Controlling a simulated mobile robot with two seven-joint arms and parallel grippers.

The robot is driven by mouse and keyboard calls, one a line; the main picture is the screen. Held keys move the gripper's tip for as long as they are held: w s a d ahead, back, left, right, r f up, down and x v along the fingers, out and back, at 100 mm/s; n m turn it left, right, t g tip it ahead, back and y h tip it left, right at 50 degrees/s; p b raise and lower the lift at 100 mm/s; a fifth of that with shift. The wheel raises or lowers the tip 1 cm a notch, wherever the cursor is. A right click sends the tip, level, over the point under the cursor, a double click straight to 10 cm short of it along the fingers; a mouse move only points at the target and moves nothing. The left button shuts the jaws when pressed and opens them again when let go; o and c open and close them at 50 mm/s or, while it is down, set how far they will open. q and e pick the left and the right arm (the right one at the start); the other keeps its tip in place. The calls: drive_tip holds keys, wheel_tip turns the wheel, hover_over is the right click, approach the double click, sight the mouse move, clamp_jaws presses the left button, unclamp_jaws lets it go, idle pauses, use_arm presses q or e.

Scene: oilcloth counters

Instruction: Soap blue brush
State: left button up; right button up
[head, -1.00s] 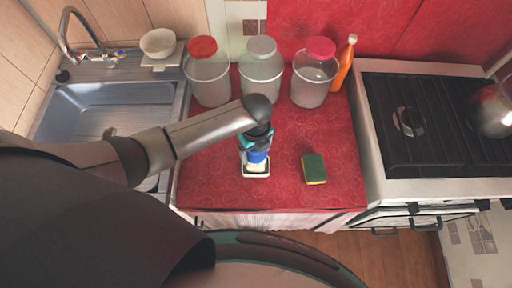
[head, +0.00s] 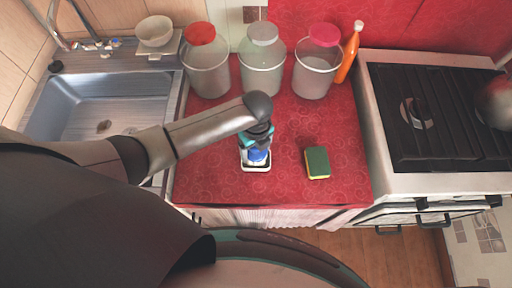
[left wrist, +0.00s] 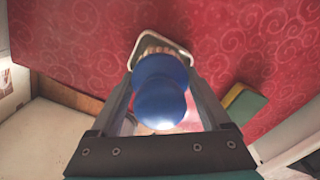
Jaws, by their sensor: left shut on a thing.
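The blue brush (head: 257,155) is upright in my left gripper (head: 256,150), above a small white soap dish (head: 257,167) on the red counter. In the left wrist view the brush's round blue handle (left wrist: 160,92) stands between the two fingers of my left gripper (left wrist: 162,100), which is shut on it. Its pale bristles (left wrist: 152,46) point down at the dish (left wrist: 133,52). The brush hides most of the dish's inside, so I cannot tell whether the bristles touch soap. My right gripper is not in view.
A green and yellow sponge (head: 317,163) lies right of the dish. Three jars, with red (head: 201,34), white (head: 264,34) and pink (head: 325,36) lids, and an orange bottle (head: 348,56) stand behind. The sink (head: 90,105) is left, the stove (head: 440,120) right.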

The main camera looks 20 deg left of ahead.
sight(256, 149)
use_arm(q)
drive_tip(key=shift+f+b, duration=0.35)
drive_tip(key=shift+f, duration=0.15)
idle(0.6)
drive_tip(key=shift+s+f, duration=0.1)
idle(1.2)
wheel_tip(256, 149, up, 7)
drive_tip(key=p, duration=0.8)
idle(0.3)
idle(0.5)
